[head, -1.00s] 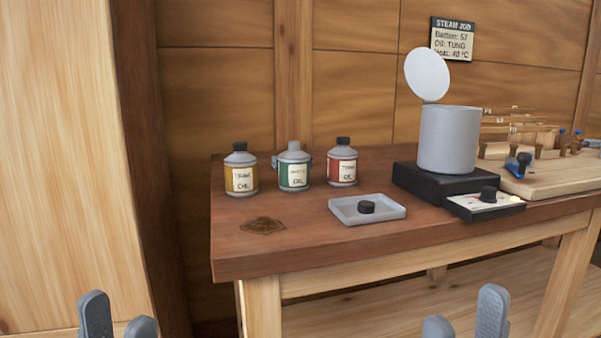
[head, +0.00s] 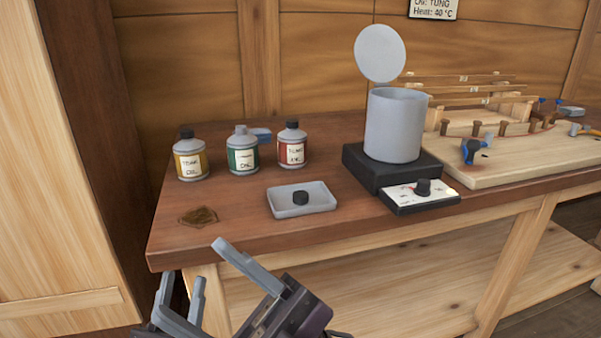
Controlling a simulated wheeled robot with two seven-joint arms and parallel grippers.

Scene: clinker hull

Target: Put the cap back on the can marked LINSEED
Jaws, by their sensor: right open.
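Three grey cans stand in a row on the bench. The green-labelled can (head: 242,152) has a bare grey neck without a black cap; its small lettering is hard to read beyond "OIL". The yellow-labelled can (head: 190,157) and the red-labelled can (head: 292,146) wear black caps. A loose black cap (head: 300,198) lies in the shallow grey tray (head: 325,205) in front of the cans. My right gripper (head: 188,278) is open and empty, in front of the bench edge, pointing left.
A grey pot (head: 394,125) with raised lid (head: 380,53) stands on a black heater, with a dial box (head: 420,196) in front. A wooden board (head: 520,160) with a model hull is at right. A brown stain (head: 198,216) marks the otherwise clear left front. A blue object (head: 262,134) lies behind the cans.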

